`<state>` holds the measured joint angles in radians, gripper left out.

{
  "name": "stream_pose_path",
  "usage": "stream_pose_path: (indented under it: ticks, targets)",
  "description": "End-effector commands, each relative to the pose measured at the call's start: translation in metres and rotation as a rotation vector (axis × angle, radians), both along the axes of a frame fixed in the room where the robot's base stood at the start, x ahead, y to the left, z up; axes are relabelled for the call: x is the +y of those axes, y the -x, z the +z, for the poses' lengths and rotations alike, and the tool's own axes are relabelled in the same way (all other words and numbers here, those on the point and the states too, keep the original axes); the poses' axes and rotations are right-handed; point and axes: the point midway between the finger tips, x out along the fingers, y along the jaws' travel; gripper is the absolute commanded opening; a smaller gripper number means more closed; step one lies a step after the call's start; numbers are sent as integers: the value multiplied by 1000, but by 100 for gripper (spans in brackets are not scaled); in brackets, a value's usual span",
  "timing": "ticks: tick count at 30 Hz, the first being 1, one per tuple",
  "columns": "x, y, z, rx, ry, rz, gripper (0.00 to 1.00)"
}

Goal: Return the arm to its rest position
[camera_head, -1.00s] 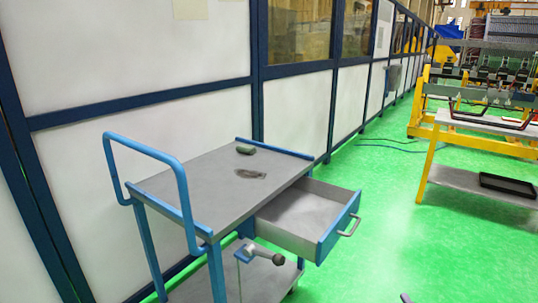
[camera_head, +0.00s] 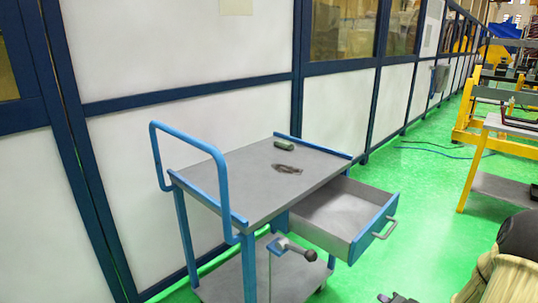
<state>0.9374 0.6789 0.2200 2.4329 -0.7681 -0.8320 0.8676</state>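Part of my arm (camera_head: 505,262), beige with a dark rounded end, shows at the lower right edge. A small dark part (camera_head: 396,298) pokes in at the bottom edge; it may be the tip of my gripper, but it is too cut off to tell. No held object is visible. The arm part is in front of the green floor, to the right of the trolley and apart from it in the picture.
A grey-topped trolley (camera_head: 240,190) with blue rails stands by the white wall panels. Its drawer (camera_head: 345,210) is pulled open. A green object (camera_head: 284,145) and a dark flat item (camera_head: 287,169) lie on top. Yellow-framed benches (camera_head: 475,170) stand right; green floor lies between.

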Motion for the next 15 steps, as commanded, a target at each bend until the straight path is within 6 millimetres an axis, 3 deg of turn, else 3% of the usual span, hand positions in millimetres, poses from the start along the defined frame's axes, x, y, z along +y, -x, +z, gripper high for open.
stream_pose_path:
  ticks: [8, 15]
  targets:
    - [59, 3, 24, 274, 325, 203, 34]
    - [116, 31, 53, 462, 498, 386, 34]
